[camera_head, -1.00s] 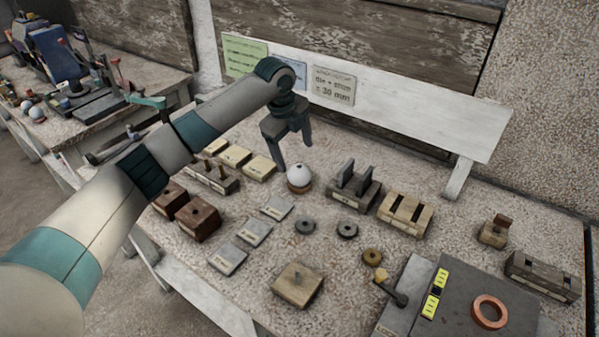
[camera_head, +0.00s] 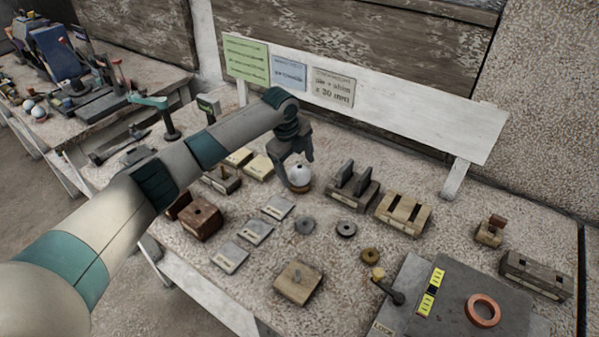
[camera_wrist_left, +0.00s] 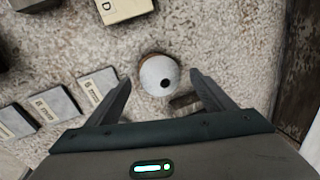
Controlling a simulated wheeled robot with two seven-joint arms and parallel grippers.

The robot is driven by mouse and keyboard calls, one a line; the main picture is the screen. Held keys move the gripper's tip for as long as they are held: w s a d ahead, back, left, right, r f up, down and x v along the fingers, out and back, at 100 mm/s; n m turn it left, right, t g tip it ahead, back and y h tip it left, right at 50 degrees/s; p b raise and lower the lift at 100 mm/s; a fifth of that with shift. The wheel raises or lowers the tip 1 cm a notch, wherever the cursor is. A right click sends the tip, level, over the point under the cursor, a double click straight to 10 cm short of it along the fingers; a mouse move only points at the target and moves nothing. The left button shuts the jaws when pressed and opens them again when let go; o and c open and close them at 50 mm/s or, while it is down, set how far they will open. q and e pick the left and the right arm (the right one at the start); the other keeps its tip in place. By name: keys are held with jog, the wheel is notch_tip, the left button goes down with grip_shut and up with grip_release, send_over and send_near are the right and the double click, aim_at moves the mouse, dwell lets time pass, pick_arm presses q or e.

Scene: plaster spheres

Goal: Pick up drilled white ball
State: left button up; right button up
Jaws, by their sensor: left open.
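The drilled white ball (camera_head: 299,174) rests on a small brown round stand (camera_head: 299,188) on the bench. In the left wrist view the fingertips of my left gripper (camera_wrist_left: 160,80) lie on either side of the ball's near part, with gaps; contact does not show. My right gripper is not in view.
A dark slotted block (camera_head: 352,186) and a wooden slotted block (camera_head: 403,213) stand to the right. Grey plates (camera_head: 254,231) and dark washers (camera_head: 305,225) lie in front. A white backboard (camera_head: 420,107) rises behind. A grey box (camera_head: 462,305) with a copper ring is front right.

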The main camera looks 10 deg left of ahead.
pick_arm(q)
jog(key=shift+x, duration=1.2)
jog(key=c, duration=1.3)
